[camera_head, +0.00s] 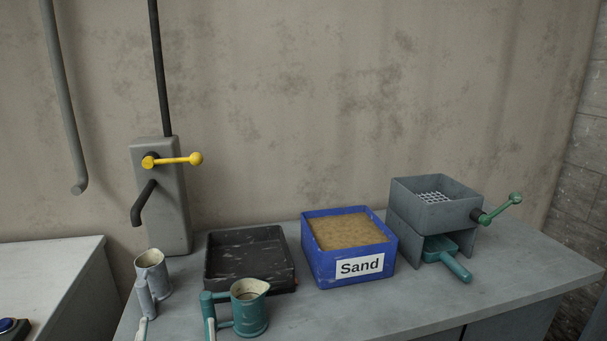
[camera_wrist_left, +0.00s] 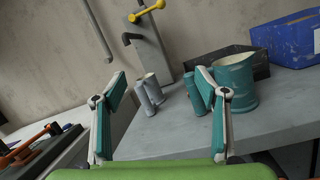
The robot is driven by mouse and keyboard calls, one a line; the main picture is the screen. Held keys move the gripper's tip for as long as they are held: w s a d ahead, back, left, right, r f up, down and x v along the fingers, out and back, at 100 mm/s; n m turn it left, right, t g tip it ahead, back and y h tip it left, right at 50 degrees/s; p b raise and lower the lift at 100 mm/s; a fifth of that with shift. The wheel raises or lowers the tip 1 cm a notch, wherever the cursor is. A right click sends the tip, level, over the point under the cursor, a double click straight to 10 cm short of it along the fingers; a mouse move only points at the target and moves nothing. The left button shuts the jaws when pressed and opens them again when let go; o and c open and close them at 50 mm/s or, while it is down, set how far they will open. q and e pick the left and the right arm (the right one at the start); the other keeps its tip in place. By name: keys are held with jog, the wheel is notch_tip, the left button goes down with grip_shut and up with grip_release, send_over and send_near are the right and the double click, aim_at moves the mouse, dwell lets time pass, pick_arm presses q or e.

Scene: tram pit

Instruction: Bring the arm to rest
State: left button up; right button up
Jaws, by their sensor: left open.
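My left gripper (camera_head: 177,331) shows only by its fingertips at the bottom edge of the head view. In the left wrist view the left gripper (camera_wrist_left: 160,85) is open, its two teal-and-white fingers wide apart with nothing held between them. A teal jug (camera_head: 250,312) stands upright on the grey worktop, just right of the fingers; it also shows in the left wrist view (camera_wrist_left: 238,82), partly hidden by the right finger. A pale grey jug (camera_head: 152,273) stands behind the fingers and shows between them in the left wrist view (camera_wrist_left: 150,92). My right gripper is not in view.
The worktop (camera_head: 400,308) carries a black tray (camera_head: 208,283), a blue sand box (camera_head: 320,274) and a grey sieve unit (camera_head: 430,208) with a green crank. A grey tap post (camera_head: 168,215) with a yellow lever stands behind. A separate pale bench (camera_head: 45,270) is at left.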

pick_arm(q)
jog(key=s+d+f+m+g+h, duration=0.1)
jog(key=s+d+m+h, duration=0.1)
jog(key=d+m+h, duration=0.8)
jog(key=s+d+m+g+h, duration=0.15)
jog(key=d+m+h, duration=0.4)
jog(key=m, duration=0.85)
jog(key=s+d+f+m+g+y, duration=0.1)
jog(key=s+f+m+g, duration=0.1)
jog(key=f+m+g, duration=0.3)
jog(key=s+f+m+g, duration=0.1)
jog(key=s+f+m, duration=0.2)
jog(key=f, duration=0.5)
jog(key=s+a+f+m+g+y, duration=0.5)
jog(key=s+a+f+g+y, duration=0.35)
jog(key=s+a+f, duration=0.65)
jog(key=s+f+x, duration=0.1)
jog(key=s+x, duration=0.1)
jog(key=x, duration=1)
jog(key=s+x, duration=0.3)
jog(key=x, duration=0.8)
jog(key=s+a+f+g, duration=0.1)
jog(key=s+a+f, duration=0.1)
jog(key=s+f, duration=0.6)
jog(key=s+a+f+g, duration=0.1)
jog(key=s+a+f, duration=0.1)
jog(key=s+f, duration=0.7)
jog(key=shift+s+f+m, duration=0.35)
jog(key=shift+f+m, duration=0.05)
jog(key=shift+f, duration=0.3)
